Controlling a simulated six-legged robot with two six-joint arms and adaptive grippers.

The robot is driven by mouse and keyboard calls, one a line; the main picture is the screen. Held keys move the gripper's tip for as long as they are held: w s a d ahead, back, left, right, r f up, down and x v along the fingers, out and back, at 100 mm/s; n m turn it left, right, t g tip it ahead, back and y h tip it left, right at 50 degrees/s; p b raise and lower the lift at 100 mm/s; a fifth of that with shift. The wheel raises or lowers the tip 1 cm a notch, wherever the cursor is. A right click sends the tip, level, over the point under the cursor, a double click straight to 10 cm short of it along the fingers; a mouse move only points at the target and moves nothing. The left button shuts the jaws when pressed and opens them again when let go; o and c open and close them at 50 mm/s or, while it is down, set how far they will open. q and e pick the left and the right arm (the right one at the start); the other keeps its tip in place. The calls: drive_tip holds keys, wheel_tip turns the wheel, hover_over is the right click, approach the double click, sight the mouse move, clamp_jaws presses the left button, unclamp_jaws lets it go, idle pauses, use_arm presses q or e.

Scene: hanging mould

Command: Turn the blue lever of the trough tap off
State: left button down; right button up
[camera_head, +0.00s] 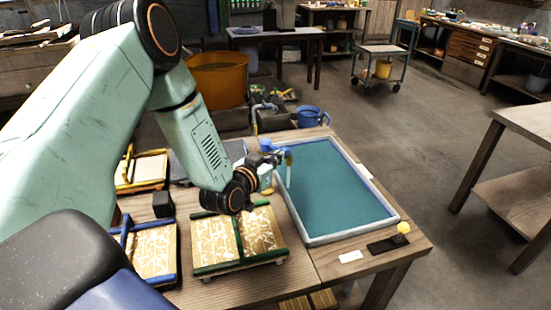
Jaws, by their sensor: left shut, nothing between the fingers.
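The trough (340,195) is a shallow rectangular basin with a pale rim and teal inside, set into the wooden table. Its tap (288,158) stands at the trough's far left corner, with a pale blue streak below it that may be water. The blue lever (267,145) shows at the tap, just beyond my gripper. My left gripper (279,157) is shut and empty, close beside the tap; I cannot tell whether it touches the lever. My wrist hides part of the tap's base. My right gripper is not in view.
Framed wooden moulds (240,238) lie on the table left of the trough.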

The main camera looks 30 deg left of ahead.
use_arm(q)
drive_tip(key=shift+w+d+b, duration=0.45)
drive_tip(key=shift+w+d, duration=0.3)
drive_tip(key=shift+w, duration=0.35)
drive_tip(key=shift+s+a, duration=0.1)
drive_tip(key=shift+a, duration=0.05)
